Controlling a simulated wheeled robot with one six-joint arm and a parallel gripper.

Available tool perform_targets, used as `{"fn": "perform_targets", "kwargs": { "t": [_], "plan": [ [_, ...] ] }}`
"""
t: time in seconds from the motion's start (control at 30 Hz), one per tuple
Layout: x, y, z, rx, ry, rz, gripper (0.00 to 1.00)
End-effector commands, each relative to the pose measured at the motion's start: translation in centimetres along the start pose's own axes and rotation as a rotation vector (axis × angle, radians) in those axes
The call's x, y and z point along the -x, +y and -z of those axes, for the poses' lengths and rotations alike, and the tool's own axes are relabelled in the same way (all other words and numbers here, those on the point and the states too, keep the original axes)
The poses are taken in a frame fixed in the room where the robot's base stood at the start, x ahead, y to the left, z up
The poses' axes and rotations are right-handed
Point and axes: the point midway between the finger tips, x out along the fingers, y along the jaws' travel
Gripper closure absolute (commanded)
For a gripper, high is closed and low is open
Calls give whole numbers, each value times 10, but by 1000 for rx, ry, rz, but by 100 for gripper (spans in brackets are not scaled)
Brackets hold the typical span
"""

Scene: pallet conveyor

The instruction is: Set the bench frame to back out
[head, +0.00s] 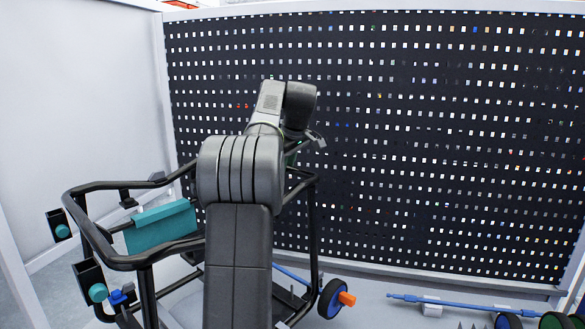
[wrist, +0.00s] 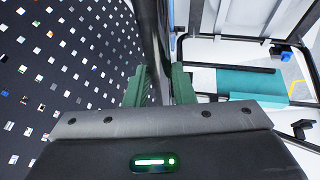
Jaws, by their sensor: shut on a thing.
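The bench frame (head: 135,262) is a black tubular frame with rounded corners, standing at the lower left in the head view. A teal pad (head: 160,228) is on its left part. My gripper (wrist: 158,86) has green fingers, shut on either side of a black tube of the frame (wrist: 157,40) in the wrist view. In the head view my arm covers the middle of the frame, and only a bit of green finger (head: 291,158) shows at the frame's far right side. The teal pad also shows in the wrist view (wrist: 252,84).
A black pegboard wall (head: 430,130) stands close behind the frame. A white wall (head: 75,100) closes the left side. A wheel with a blue hub (head: 331,298) is at the frame's lower right. A blue rod (head: 455,305) lies low at the right.

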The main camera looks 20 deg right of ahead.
Motion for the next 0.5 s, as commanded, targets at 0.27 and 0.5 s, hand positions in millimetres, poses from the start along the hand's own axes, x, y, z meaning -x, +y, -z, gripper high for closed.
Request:
{"fn": "perform_targets", "kwargs": {
  "t": [0.27,0.5],
  "plan": [
    [-13,10,29,110,26,42,100],
    [-20,14,46,178,40,70,100]
  ]
}}
